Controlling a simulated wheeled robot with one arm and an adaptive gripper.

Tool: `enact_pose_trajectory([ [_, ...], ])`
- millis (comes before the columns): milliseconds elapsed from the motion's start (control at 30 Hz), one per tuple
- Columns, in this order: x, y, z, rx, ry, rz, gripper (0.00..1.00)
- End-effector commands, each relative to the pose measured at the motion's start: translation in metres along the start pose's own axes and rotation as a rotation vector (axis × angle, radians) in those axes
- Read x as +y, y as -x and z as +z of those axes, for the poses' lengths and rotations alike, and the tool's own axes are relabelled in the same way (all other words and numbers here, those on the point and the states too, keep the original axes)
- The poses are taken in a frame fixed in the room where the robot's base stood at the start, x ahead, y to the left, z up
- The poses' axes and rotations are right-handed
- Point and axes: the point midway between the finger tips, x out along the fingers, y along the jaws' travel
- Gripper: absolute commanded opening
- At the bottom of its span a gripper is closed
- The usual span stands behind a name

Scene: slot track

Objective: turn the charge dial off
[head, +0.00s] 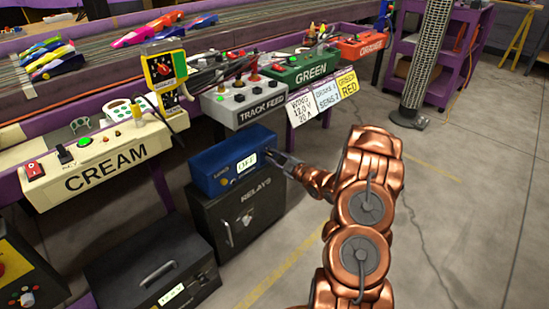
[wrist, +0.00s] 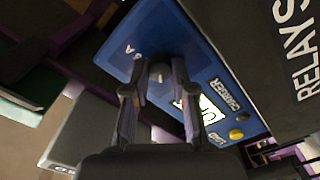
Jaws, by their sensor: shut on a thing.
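The charger is a blue box (head: 215,162) on top of the black relays box, with a lit display (head: 247,162) on its front. In the wrist view its blue front panel (wrist: 212,62) fills the upper middle, with the display (wrist: 207,110) and a yellow button (wrist: 236,134). The grey charge dial (wrist: 158,72) sits between my fingertips. My gripper (head: 277,157) reaches the right part of the charger front and is shut on the dial, which shows in the wrist view between its fingers (wrist: 157,85). The dial's pointer and markings are mostly hidden.
The black relays box (head: 262,203) stands under the charger, with a lower black case (head: 120,262) at its left. The track feed box (head: 236,108) and purple table edge are above and behind. The concrete floor at right (head: 470,210) is clear.

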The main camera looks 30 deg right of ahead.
Motion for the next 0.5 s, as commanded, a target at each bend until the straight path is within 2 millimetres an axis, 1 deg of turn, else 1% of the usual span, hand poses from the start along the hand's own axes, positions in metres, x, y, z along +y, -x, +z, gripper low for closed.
enact_pose_trajectory([
  [33,-0.004,-0.0008,-0.0011,0.006,0.031,-0.007,0.0],
  [200,-0.0044,-0.0009,-0.0009,0.006,0.125,-0.007,0.0],
  [500,-0.0044,-0.001,-0.001,0.005,0.207,-0.008,0.0],
])
